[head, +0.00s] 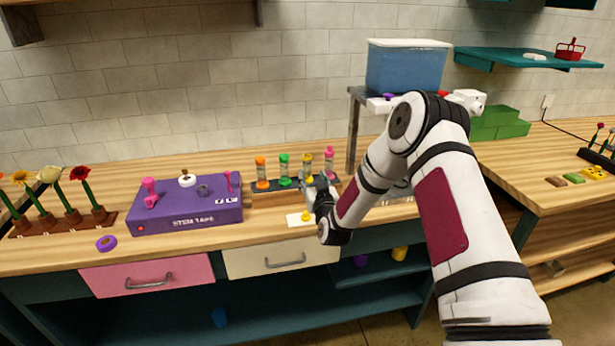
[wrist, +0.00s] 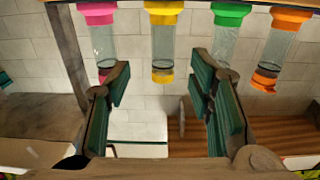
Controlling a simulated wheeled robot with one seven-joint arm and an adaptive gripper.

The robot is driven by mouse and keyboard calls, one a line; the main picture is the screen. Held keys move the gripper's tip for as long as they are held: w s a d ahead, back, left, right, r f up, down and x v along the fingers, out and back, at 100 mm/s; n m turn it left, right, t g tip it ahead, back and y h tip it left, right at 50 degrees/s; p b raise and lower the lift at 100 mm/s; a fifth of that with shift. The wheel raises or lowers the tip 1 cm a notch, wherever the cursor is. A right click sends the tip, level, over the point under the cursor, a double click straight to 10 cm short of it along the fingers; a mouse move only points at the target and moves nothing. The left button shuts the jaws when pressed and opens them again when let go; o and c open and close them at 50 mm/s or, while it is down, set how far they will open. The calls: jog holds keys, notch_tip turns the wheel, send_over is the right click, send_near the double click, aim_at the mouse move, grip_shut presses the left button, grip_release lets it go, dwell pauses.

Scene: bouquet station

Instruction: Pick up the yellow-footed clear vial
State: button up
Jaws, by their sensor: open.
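The yellow-footed clear vial (wrist: 162,47) stands in a row of clear vials with coloured ends. In the wrist view it lies between my two fingers, with a gap on each side. In the head view its yellow-ended tube (head: 307,161) is in the rack, partly hidden lower down by my gripper (head: 322,192). My gripper, also in the wrist view (wrist: 160,75), is open and empty. Its fingertips are close to the vial; contact is not visible.
Pink (wrist: 103,40), green (wrist: 226,40) and orange (wrist: 280,45) vials flank the yellow one closely. The rack (head: 268,199) sits beside a purple box (head: 185,208). A white card (head: 296,220) with a small yellow piece lies in front. A metal-legged stand (head: 352,130) rises at right.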

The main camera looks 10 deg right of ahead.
aim_at(308, 168)
jog(key=shift+w+a+f, duration=0.1)
jog(key=shift+w+a, duration=0.05)
jog(key=shift+w, duration=3.75)
jog(key=shift+c, duration=0.3)
grip_shut()
